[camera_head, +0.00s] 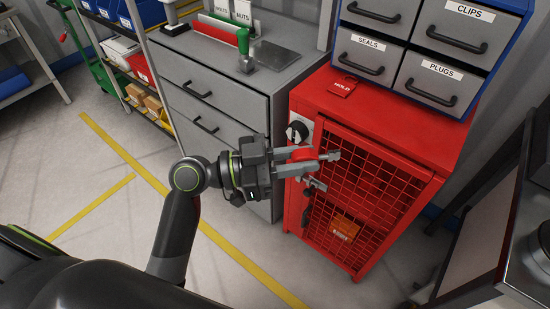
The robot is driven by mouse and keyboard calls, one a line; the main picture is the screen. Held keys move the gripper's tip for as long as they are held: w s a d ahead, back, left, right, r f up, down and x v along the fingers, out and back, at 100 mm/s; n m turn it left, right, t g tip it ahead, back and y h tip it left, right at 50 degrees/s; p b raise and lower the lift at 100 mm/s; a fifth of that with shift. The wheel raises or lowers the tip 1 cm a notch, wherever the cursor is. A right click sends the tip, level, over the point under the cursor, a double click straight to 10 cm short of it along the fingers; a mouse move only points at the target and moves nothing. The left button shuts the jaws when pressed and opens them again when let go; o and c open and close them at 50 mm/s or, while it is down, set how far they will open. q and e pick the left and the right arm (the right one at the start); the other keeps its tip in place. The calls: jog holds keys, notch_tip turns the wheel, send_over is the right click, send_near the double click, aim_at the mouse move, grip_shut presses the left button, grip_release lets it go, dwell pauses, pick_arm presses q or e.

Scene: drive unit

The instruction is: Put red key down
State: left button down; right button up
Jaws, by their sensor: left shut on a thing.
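My left gripper (318,160) is shut on the red key (302,155), a small round red piece that shows between its fingers. The gripper is in front of the upper left part of the red cabinet's mesh door (365,195). The fingers hide part of the key and part of the door edge. I cannot tell whether the key touches the cabinet. My right gripper is not in view.
A black and white rotary switch (297,131) and a metal latch (315,184) sit by the door's left edge. A red HOLD tag (342,87) lies on the cabinet top (400,122), below grey labelled drawers (440,75). A grey counter (215,52) stands left.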

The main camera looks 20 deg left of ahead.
pick_arm(q)
jog(key=shift+w+d+r+m+g+h, duration=0.1)
jog(key=shift+d+r+m+g+h, duration=0.15)
jog(key=shift+d+g, duration=0.2)
jog(key=shift+d+r+m+g+h, duration=0.1)
jog(key=shift+d+m+g+h, duration=0.15)
jog(key=shift+d+m+g, duration=0.15)
jog(key=shift+w+d+f+m+g, duration=0.15)
jog(key=shift+w+f+m+g, duration=0.5)
jog(key=shift+m+g, duration=1.3)
jog(key=shift+w+d+f+m+g, duration=0.1)
jog(key=shift+w+f+m+g, duration=0.2)
jog(key=shift+f+m+g, duration=1.6)
jog(key=shift+w+d+r+m+g, duration=0.15)
jog(key=shift+w+m+g, duration=0.35)
jog(key=shift+g, duration=2.8)
